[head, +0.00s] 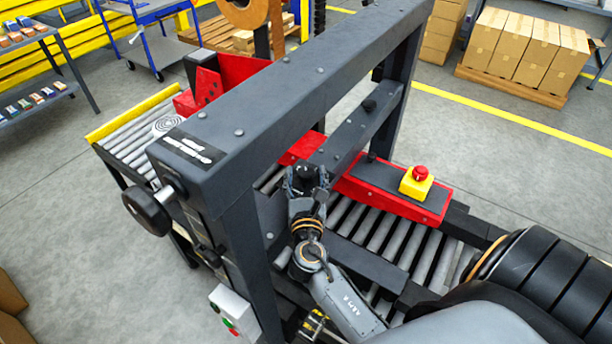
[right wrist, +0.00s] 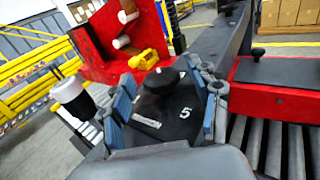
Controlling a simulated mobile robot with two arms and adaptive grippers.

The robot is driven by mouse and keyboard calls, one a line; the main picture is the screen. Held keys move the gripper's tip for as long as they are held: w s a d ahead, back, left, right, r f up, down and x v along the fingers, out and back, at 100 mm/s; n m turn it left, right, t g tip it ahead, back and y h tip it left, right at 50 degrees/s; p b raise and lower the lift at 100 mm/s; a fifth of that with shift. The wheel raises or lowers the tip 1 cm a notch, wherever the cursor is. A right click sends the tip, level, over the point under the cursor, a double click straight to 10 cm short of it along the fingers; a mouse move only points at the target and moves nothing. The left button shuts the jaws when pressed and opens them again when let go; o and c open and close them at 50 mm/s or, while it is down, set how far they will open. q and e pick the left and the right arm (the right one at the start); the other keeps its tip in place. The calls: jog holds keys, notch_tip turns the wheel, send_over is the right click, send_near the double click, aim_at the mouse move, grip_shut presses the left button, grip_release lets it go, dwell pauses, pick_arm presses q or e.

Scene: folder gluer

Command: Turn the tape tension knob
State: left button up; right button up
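A black round knob (right wrist: 160,81) stands on a dark plate (right wrist: 168,122) with a white 5 and a pale label too small to read. My right gripper (right wrist: 166,95) is open in the right wrist view, with its blue-padded fingers on either side of the knob. A gap shows between the knob and each finger, so I see no grip. In the head view my right gripper (head: 306,178) is at the machine's dark crossbar, and it hides this knob there. My left gripper is not in view.
The machine's dark upper beam (head: 290,85) passes above and left of my right gripper. A red emergency button on a yellow box (head: 417,182) is to the right. Another black knob (head: 148,210) is on the left post, above a white button box (head: 232,315). Rollers (head: 425,245) lie below.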

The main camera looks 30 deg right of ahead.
jog(key=v, duration=1.2)
jog(key=shift+s+f, duration=0.1)
jog(key=shift+f, duration=0.05)
